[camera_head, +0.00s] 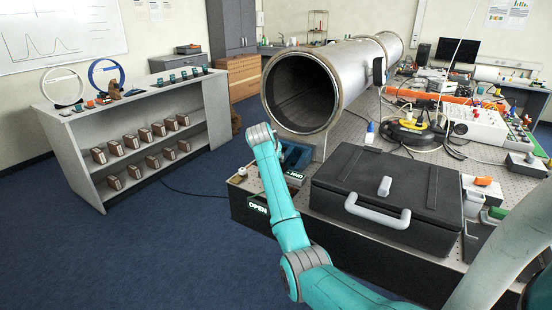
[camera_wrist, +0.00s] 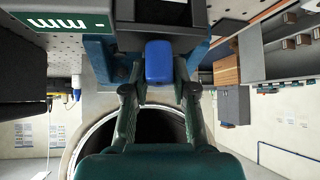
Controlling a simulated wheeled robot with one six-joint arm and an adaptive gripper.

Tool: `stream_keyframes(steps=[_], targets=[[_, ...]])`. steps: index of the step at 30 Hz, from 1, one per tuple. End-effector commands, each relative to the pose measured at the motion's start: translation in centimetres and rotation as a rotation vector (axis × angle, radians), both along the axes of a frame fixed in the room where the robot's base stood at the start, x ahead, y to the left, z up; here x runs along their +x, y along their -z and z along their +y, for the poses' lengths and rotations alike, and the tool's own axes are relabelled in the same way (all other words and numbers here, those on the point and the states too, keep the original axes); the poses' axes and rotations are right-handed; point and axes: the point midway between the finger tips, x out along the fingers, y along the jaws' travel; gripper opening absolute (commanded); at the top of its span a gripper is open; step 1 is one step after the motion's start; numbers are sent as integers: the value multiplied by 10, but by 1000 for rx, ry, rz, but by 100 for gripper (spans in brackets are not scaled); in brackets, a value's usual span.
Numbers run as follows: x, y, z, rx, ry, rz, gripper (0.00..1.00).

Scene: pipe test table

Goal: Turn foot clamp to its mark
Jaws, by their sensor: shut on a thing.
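In the wrist view the blue block-like handle of the foot clamp (camera_wrist: 159,62) sits between the fingertips of my gripper (camera_wrist: 160,88), which is shut on it. The larger dark blue clamp body (camera_head: 296,155) shows in the head view beside the near mouth of the steel pipe (camera_head: 355,62). In the head view my teal arm reaches up to the table's left corner, and the fingers are hidden there. A green label with white letters (camera_wrist: 60,22) shows at the upper left of the wrist view. I cannot make out the clamp's mark.
A black case with a grey handle (camera_head: 385,190) stands right of the clamp on the perforated table (camera_head: 352,130). Cables, a yellow-and-black device (camera_head: 412,133) and instruments crowd the right side. A grey shelf (camera_head: 140,120) stands at the left, with free blue floor in front of it.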

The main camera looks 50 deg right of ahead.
Motion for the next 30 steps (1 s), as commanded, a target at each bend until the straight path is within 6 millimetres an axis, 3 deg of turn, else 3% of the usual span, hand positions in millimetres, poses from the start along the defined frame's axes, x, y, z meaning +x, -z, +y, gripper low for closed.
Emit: stream_keyframes(steps=[18, 30], targets=[[-1, 0, -1, 0, -576, -1, 0], [0, 0, -1, 1, -848, 0, 0]])
